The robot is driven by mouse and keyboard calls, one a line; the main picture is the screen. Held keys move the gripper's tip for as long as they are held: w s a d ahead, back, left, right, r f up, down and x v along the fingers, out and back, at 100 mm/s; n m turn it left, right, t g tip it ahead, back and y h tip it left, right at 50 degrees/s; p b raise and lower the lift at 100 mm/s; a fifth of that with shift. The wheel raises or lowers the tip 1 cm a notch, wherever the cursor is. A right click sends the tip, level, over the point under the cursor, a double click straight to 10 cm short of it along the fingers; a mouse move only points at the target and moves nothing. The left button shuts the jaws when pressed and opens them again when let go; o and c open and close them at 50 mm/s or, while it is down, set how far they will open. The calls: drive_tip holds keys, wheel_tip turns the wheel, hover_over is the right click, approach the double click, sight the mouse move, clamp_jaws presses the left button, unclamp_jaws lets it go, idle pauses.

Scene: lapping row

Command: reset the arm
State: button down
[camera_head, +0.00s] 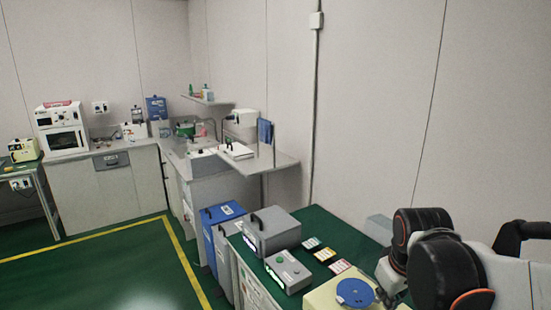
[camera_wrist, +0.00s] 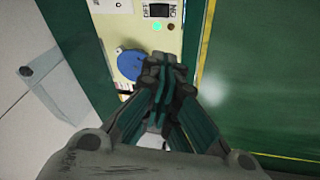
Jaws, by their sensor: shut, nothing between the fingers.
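My arm (camera_head: 436,262) is at the right of the head view, folded beside the green-topped bench. My gripper (camera_wrist: 165,88) shows in the wrist view with its fingers together and nothing between them. It points toward a cream machine (camera_wrist: 180,43) with a blue round disc (camera_wrist: 130,64) and an ON/OFF switch (camera_wrist: 158,11). A green light glows below the switch. The fingertips overlap the machine's edge in the picture; I cannot tell the gap. In the head view the blue disc (camera_head: 355,292) sits on the cream machine (camera_head: 322,297), close to my arm. The fingers are hidden there.
The green bench top (camera_head: 340,240) carries a grey case (camera_head: 272,231), a grey control box (camera_head: 288,271) and several small cards (camera_head: 325,255). A blue case (camera_head: 222,213) stands beside the bench. Open floor (camera_head: 120,275) with yellow lines lies at the left.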

drive_tip(key=s+a+r+m+t, duration=0.1)
drive_tip(key=s+a+m, duration=0.1)
drive_tip(key=s, duration=0.3)
drive_tip(key=s+a+r+m+t+b, duration=0.1)
drive_tip(key=s+a+r+t, duration=0.1)
drive_tip(key=s, duration=0.3)
drive_tip(key=shift+s+a+m+t+y, duration=0.3)
drive_tip(key=shift+s+a+m+y, duration=0.05)
drive_tip(key=shift+s+m+y, duration=0.05)
